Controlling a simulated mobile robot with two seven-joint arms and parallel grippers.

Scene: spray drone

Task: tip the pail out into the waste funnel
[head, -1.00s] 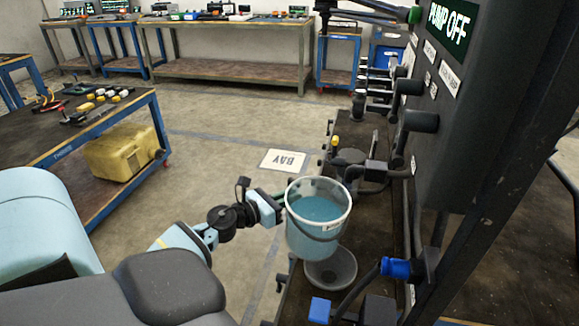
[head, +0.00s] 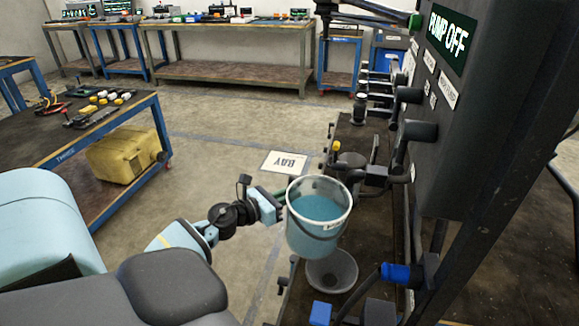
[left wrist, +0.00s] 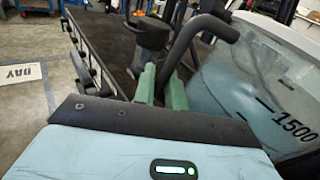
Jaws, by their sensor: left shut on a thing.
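The pail (head: 318,215) is a translucent light bucket with blue liquid inside, upright in the head view. My left gripper (head: 280,203) is shut on the pail at its left side and holds it up. In the left wrist view the pail (left wrist: 262,85) fills the right side with a 1500 mark, and the green fingers of my left gripper (left wrist: 163,88) are beside its wall. The waste funnel (head: 345,270) is a grey cone on the dark bench, below the pail and partly hidden by it. My right gripper is not in view.
A dark panel reading PUMP OFF (head: 449,38) stands at the right, with pipes jutting over the bench. A blue-handled valve (head: 396,273) is right of the funnel.

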